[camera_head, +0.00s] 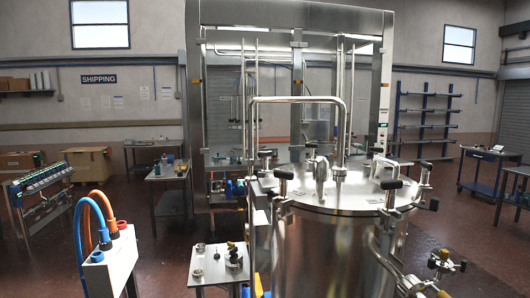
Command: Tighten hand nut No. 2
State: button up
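A large steel tank (318,255) stands at the centre right, with a round lid (345,197) on top. Several black-topped hand nuts sit around the lid's rim. One hand nut (284,175) is at the front left, one (391,184) at the front right and one (426,165) at the far right. I see no number on them, so I cannot tell which is No. 2, nor how tight any is. My gripper is not in view.
Bent steel pipes (295,99) rise above the lid. A white box (111,264) with blue and orange hoses stands at the front left. A small metal table (213,265) with fittings is beside the tank. Valve fittings (441,263) jut out at the lower right. Red floor (160,255) lies open at left.

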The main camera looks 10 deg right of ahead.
aim_at(265, 155)
jog(key=i+j+z, duration=0.2)
jog(key=j+z, duration=0.2)
jog(key=j, duration=0.15)
jog(key=i+j+z, duration=0.15)
jog(key=j+z, duration=0.2)
jog(key=j, duration=0.25)
jog(key=j+z, duration=0.4)
jog(key=j, duration=0.25)
